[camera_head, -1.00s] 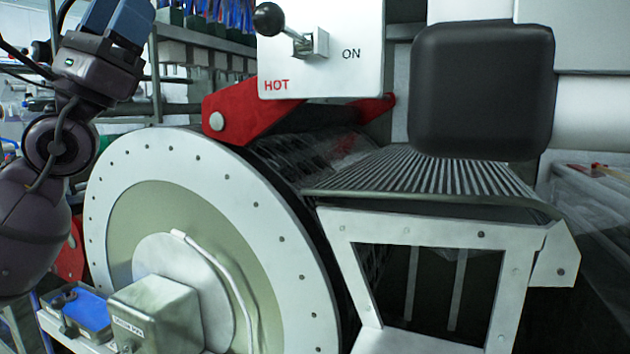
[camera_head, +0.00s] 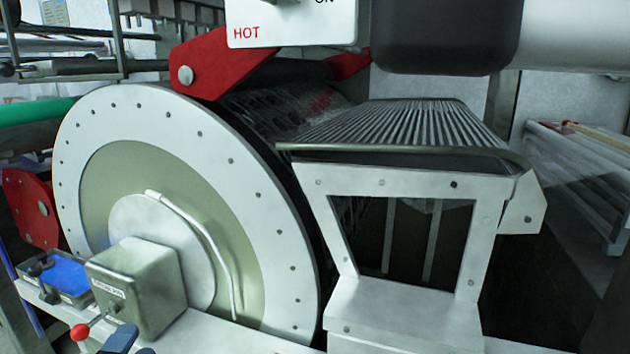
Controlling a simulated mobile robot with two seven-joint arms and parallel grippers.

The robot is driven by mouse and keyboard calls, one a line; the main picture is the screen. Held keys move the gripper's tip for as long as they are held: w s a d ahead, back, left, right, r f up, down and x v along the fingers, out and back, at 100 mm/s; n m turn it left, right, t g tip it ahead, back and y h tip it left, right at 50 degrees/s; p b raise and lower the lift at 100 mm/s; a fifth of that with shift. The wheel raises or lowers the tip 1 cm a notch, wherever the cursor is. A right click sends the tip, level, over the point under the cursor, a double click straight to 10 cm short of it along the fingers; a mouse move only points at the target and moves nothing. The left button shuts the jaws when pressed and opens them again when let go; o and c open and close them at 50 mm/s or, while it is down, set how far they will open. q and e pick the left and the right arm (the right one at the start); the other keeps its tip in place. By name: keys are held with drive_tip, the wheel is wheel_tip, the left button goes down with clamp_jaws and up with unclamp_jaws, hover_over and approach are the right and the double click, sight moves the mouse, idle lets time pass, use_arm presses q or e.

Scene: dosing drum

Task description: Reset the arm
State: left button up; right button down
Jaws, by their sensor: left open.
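My left gripper (camera_head: 133,341) shows only at the bottom edge, as blue-grey fingertips below the grey control box (camera_head: 140,285). It is open, with nothing seen between its fingers. Most of it and its arm are out of the picture. A small lever with a red knob (camera_head: 80,332) sticks out from the box front, just left of the fingertips; I see a gap between them. My right gripper is not in view.
The large drum (camera_head: 255,215) with a white rim fills the left and middle. A ribbed grate (camera_head: 400,125) on a white frame stands to its right. A white panel marked HOT (camera_head: 300,30) hangs above. A blue tray (camera_head: 68,277) is at lower left.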

use_arm(q)
drive_tip(key=s+f+n+g+y, duration=0.1)
drive_tip(key=s+f+n+g, duration=0.5)
drive_tip(key=s+f, duration=0.7)
drive_tip(key=s+d+f+n+g, duration=0.15)
drive_tip(key=s+f+n, duration=0.3)
drive_tip(key=s, duration=0.45)
drive_tip(key=s+f+n+g, duration=0.25)
drive_tip(key=s+n, duration=0.25)
drive_tip(key=s, duration=0.5)
wheel_tip(320, 180, up, 9)
drive_tip(key=n+t+y+p, duration=0.1)
drive_tip(key=p, duration=1.2)
drive_tip(key=shift+w+a+r+p, duration=0.15)
drive_tip(key=shift+w+a+p, duration=0.05)
drive_tip(key=shift+w+p, duration=0.2)
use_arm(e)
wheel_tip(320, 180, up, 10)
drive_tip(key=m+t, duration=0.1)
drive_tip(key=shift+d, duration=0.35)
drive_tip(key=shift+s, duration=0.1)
